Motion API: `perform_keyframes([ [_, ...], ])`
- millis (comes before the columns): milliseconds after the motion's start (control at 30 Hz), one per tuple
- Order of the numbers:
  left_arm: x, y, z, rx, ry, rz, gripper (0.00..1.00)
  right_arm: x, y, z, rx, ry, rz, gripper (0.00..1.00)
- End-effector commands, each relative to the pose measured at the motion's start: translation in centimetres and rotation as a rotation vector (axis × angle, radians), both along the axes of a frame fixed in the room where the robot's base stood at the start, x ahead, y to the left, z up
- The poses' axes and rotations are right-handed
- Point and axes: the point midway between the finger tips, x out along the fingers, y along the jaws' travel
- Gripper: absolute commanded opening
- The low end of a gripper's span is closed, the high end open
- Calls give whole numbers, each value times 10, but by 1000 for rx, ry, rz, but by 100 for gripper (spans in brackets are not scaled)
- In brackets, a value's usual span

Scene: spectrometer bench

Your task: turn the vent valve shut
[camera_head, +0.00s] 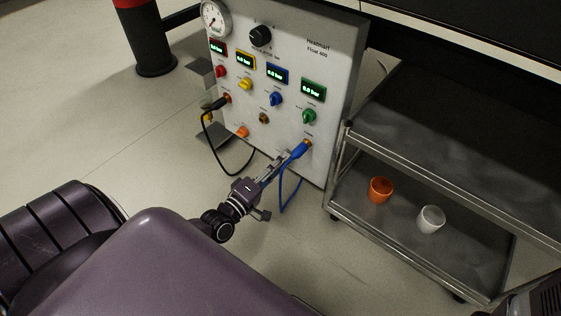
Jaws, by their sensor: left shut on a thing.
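A white valve panel (325,75) stands at the top middle. It carries a red knob (221,71), a yellow knob (245,84), a blue knob (276,99) and a green knob (309,116), each below a lit display. An orange knob (242,132) sits low on the left; the small labels are unreadable, so I cannot tell which is the vent valve. My left gripper (284,164) reaches up to the panel's lower right and is shut on the blue hose's connector (300,150), which meets a brass port there.
The blue hose (283,203) hangs in a loop below. A black hose (209,137) loops at the panel's left. A metal cart (338,172) stands close on the right, with an orange cup (380,190) and a white cup (430,219). Floor before the panel is clear.

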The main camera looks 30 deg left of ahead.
Motion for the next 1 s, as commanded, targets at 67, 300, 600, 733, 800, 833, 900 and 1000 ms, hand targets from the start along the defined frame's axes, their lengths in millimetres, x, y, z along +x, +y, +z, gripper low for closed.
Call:
perform_keyframes([
  [67,-1,-1,-1,-46,7,-1,0,0,0,1,0,0,0,40],
  [300,-1,-1,-2,-144,14,-2,0,0,0,1,0,0,0,40],
  [600,-1,-1,-2,-182,18,-1,0,0,0,2,0,0,0,40],
  [733,-1,-1,-2,-183,18,-1,0,0,0,2,0,0,0,40],
  [800,-1,-1,-2,-183,18,-1,0,0,0,2,0,0,1,40],
  [833,-1,-1,-2,-183,18,-1,0,0,0,2,0,0,1,40],
  [900,-1,-1,-2,-182,18,-1,0,0,0,2,0,0,1,40],
  [1000,-1,-1,-2,-182,18,-1,33,0,0,2,0,0,1,40],
])
